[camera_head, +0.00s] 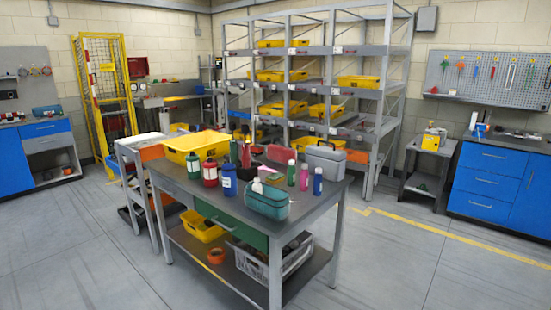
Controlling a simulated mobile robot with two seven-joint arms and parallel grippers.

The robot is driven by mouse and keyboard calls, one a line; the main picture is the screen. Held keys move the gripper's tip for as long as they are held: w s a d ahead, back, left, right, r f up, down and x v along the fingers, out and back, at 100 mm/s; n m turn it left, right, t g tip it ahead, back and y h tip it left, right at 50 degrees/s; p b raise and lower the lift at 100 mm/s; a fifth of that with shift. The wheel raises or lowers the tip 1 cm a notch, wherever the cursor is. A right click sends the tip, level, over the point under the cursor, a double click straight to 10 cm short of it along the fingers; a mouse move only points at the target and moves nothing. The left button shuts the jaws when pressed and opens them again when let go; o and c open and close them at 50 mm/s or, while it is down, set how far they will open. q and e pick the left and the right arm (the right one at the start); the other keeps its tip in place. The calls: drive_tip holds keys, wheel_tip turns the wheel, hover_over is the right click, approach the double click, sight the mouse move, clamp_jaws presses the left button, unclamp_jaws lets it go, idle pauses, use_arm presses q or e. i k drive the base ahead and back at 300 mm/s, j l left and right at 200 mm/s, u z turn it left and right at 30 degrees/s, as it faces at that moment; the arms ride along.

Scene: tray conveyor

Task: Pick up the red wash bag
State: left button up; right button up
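A red, soft-looking shape (281,154), which looks like the red wash bag, lies toward the back of the grey worktable (320,212). Bottles stand close in front of it and hide part of it. A teal container (267,202) stands at the table's front edge. Neither of my grippers shows in this view.
A yellow bin (197,146) is at the table's back left and a grey case (325,160) at its back right. Several red, blue, green and pink bottles (229,181) crowd the top. A shelf rack (390,95) stands behind. The floor at front right is clear.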

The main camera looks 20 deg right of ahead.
sight(280, 154)
drive_tip(key=i+l+z, duration=1.25)
drive_tip(key=i+z, duration=0.55)
drive_tip(key=i, duration=1.65)
drive_tip(key=i+u, duration=0.25)
drive_tip(key=i+l+u, duration=0.25)
drive_tip(key=i, duration=0.25)
drive_tip(key=i+l+u, duration=0.2)
drive_tip(key=i, duration=0.15)
drive_tip(key=i+u, duration=0.35)
drive_tip(key=i+l+u, duration=0.1)
drive_tip(key=u, duration=0.3)
drive_tip(key=i+l+u, duration=0.2)
drive_tip(key=u, duration=0.15)
drive_tip(key=i+l+u, duration=0.55)
drive_tip(key=k+l, duration=0.05)
drive_tip(key=k, duration=0.05)
